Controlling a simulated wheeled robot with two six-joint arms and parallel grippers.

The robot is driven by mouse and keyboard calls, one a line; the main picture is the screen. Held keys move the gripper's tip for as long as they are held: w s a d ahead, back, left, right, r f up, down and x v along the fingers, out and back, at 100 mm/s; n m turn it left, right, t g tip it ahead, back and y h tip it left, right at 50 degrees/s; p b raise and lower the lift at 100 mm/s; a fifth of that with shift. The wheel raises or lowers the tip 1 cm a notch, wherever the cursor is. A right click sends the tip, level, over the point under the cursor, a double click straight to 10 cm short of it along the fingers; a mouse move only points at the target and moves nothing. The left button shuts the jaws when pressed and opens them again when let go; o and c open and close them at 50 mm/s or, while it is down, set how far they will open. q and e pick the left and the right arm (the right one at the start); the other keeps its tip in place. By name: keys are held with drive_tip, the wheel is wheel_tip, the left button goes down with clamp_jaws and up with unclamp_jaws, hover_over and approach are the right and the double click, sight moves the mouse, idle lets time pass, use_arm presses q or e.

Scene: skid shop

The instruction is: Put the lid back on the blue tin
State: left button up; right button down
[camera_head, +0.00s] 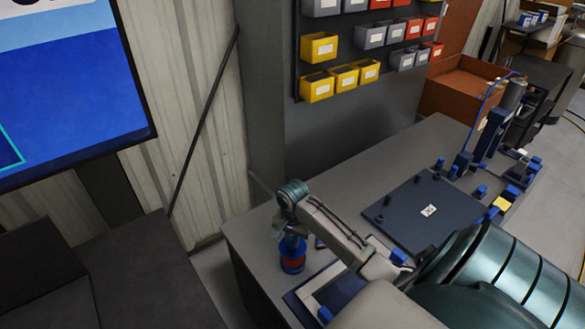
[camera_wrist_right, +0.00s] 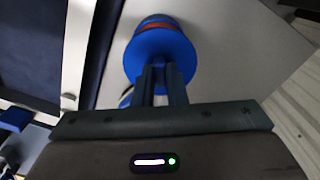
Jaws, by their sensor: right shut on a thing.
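The blue tin (camera_head: 292,265), with a red band round it, stands upright near the left edge of the grey bench. In the right wrist view part of the tin (camera_wrist_right: 156,21) shows beyond the round blue lid (camera_wrist_right: 144,50). My right gripper (camera_wrist_right: 161,78) is shut on the lid, its fingers at the lid's middle. In the head view this gripper (camera_head: 290,236) is directly above the tin. The lid is over the tin's top; I cannot tell whether it is fully seated. My left gripper is not in view.
A dark board (camera_head: 416,212) with blue corner pieces lies on the bench (camera_head: 330,186) to the right. A blue-and-white framed tray (camera_head: 325,290) is close beside the tin. Yellow bins (camera_head: 344,77) hang on the wall panel behind. The bench behind the tin is clear.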

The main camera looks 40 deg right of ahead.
sight(293, 249)
wheel_tip(293, 249, down, 3)
drive_tip(key=shift+s+f, duration=0.15)
drive_tip(key=shift+f+b, duration=0.3)
drive_tip(key=shift+f, duration=0.4)
drive_tip(key=shift+r+p, duration=0.1)
drive_tip(key=shift+p, duration=0.2)
drive_tip(key=shift+f, duration=0.2)
idle(1.6)
drive_tip(key=c, duration=0.9)
unclamp_jaws()
